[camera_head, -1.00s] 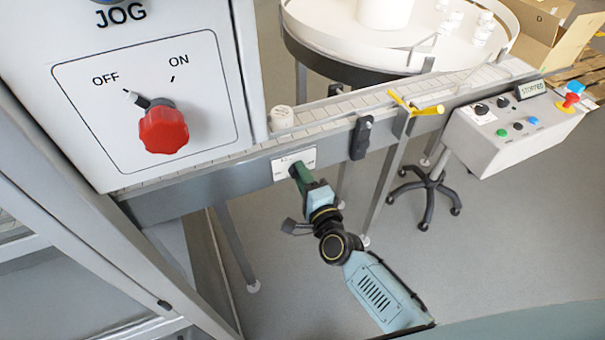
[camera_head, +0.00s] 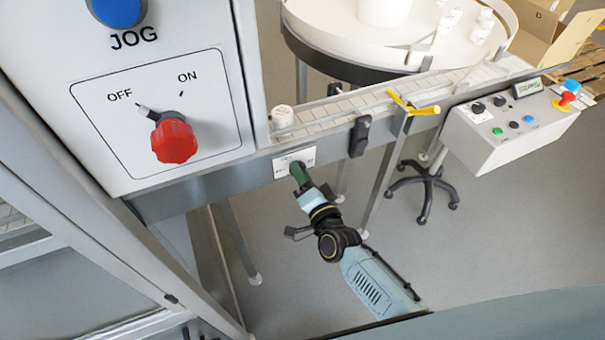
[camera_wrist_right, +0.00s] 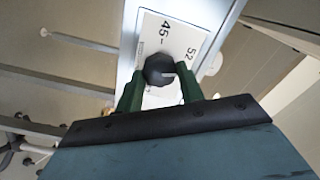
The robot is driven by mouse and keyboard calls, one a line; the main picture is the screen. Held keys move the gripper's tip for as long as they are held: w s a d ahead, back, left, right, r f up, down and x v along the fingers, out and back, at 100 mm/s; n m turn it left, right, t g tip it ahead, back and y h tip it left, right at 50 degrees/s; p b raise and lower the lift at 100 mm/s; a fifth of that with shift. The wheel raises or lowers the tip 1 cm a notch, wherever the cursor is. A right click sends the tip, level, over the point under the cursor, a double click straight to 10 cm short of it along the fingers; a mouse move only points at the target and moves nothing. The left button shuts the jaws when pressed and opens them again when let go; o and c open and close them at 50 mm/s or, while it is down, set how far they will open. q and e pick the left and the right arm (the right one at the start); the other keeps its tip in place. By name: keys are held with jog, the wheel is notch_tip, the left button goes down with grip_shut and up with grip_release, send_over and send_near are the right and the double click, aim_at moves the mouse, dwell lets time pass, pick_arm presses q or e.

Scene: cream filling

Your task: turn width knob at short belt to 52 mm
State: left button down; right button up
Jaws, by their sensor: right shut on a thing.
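The width knob (camera_wrist_right: 159,69) is a dark round knob in front of a white scale plate (camera_wrist_right: 151,31) on the short belt's side. In the head view my right gripper (camera_head: 299,174) reaches the plate (camera_head: 294,161) and hides the knob. My left gripper is not in view.
The belt (camera_head: 345,111) carries a white jar (camera_head: 282,117). A yellow-handled clamp (camera_head: 411,107) and a black block (camera_head: 359,137) sit along its side. A control box (camera_head: 510,121) stands right. A cabinet with a red switch (camera_head: 174,141) fills the left. A turntable (camera_head: 345,35) is behind.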

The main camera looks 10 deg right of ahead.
dwell(0.3)
jog(key=o, duration=1)
jog(key=s, duration=0.4)
jog(key=s+d, duration=0.1)
jog(key=s, duration=0.3)
jog(key=s+d+p, duration=0.1)
jog(key=s, duration=0.4)
jog(key=shift+s+d, duration=0.1)
jog(key=shift+d, duration=0.15)
